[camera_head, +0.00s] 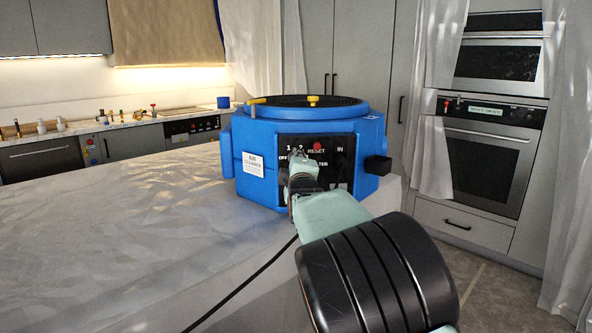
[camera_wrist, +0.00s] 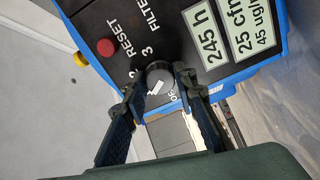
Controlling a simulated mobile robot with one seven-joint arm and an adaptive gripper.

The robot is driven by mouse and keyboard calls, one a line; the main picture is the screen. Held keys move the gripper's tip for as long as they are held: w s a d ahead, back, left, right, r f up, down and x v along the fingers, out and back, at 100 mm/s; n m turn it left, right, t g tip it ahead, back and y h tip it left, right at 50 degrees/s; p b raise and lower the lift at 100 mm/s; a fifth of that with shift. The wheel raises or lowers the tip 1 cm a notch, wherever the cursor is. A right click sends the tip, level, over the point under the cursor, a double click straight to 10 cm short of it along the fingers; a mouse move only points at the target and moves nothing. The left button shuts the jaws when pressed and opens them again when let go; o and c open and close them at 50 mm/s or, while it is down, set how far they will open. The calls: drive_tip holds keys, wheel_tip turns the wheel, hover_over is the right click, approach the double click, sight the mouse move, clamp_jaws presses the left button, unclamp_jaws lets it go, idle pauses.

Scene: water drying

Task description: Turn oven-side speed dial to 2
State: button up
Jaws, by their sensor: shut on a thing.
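A blue air cleaner (camera_head: 255,140) stands on the covered table, its black control panel facing me. In the wrist view, the dark round speed dial (camera_wrist: 158,72) has a white pointer mark on its face. The mark slants toward the lower left; which number it points at I cannot tell. Labels 2, 3 and OFF show around the dial; the 1 is not readable there. My gripper (camera_wrist: 158,84) has its fingertips on either side of the dial, shut on it. In the head view my gripper (camera_head: 302,165) covers the dial at the panel's left.
A red reset button (camera_wrist: 105,47) sits near the dial. A black block (camera_head: 378,165) sticks out from the cleaner's right side. A cable (camera_head: 245,280) runs over the table front. Ovens (camera_head: 490,150) and hanging sheets stand at the right.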

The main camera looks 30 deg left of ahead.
drive_tip(key=m+b, duration=0.3)
drive_tip(key=m, duration=0.9)
idle(0.5)
drive_tip(key=o, duration=1.2)
drive_tip(key=shift+c, duration=0.2)
drive_tip(key=shift+s, duration=0.1)
drive_tip(key=v, duration=1.2)
